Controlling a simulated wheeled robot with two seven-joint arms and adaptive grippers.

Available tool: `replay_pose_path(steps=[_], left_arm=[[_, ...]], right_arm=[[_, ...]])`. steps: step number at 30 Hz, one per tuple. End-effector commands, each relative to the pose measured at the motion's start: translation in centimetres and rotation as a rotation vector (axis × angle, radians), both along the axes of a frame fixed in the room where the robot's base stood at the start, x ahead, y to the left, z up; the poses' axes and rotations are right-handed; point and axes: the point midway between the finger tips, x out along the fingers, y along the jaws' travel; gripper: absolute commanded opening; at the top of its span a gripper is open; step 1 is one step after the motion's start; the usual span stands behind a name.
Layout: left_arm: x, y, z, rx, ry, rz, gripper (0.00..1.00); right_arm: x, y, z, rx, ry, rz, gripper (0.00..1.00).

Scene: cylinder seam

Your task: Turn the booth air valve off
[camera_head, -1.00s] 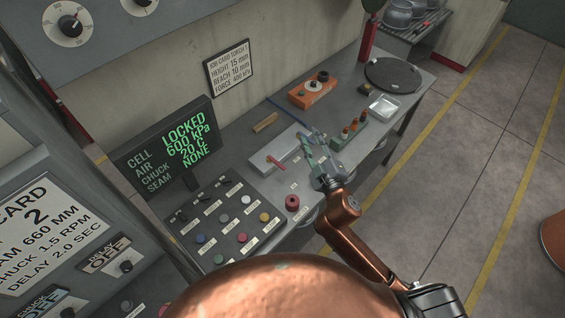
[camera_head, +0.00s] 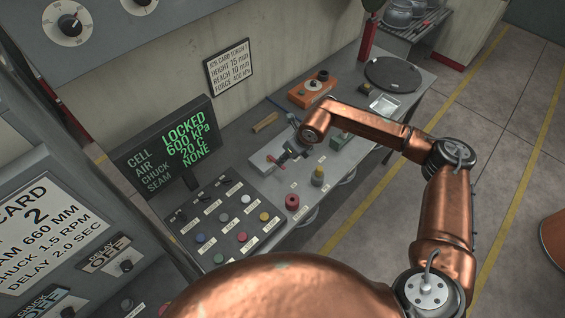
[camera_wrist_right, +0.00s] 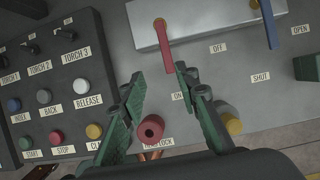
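A light metal block (camera_head: 262,158) on the bench carries a red lever (camera_wrist_right: 165,45) and a blue lever (camera_wrist_right: 268,22). In the right wrist view the red lever points down toward the ON label (camera_wrist_right: 178,97); the OFF label (camera_wrist_right: 217,48) lies to its right. My right gripper (camera_wrist_right: 161,74) is open, with the red lever's free end between its fingertips; contact cannot be told. In the head view the right gripper (camera_head: 288,157) partly hides the block and levers. The display (camera_head: 170,145) reads AIR 600 kPa. My left gripper is not in view.
A red knob (camera_head: 292,201) and a yellow-topped post (camera_head: 317,176) stand close to the right gripper. A button panel (camera_head: 228,222) lies to the left. An orange fixture (camera_head: 311,90) and a dark round plate (camera_head: 393,75) are farther along the bench.

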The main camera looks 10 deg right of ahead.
Motion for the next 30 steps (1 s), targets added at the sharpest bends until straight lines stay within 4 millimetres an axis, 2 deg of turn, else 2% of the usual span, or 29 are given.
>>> replay_pose_path(steps=[1,4,12,18,29,30], left_arm=[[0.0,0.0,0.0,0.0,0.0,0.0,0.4],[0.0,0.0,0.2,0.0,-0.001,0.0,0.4],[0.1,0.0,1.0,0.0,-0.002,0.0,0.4],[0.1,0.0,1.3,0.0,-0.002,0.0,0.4],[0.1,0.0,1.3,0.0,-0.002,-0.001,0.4],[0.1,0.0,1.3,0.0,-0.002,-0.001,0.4]], right_arm=[[0.3,-0.7,0.0,-0.022,-0.001,-0.007,0.29],[0.7,-0.9,-0.7,-0.037,-0.002,-0.01,0.29],[1.9,0.1,-4.6,-0.033,0.001,-0.01,0.29],[2.6,0.6,-6.6,-0.031,-0.001,-0.009,0.29],[2.8,0.7,-7.1,-0.031,-0.002,-0.008,0.29],[2.8,0.7,-7.1,-0.031,-0.002,-0.008,0.26]])
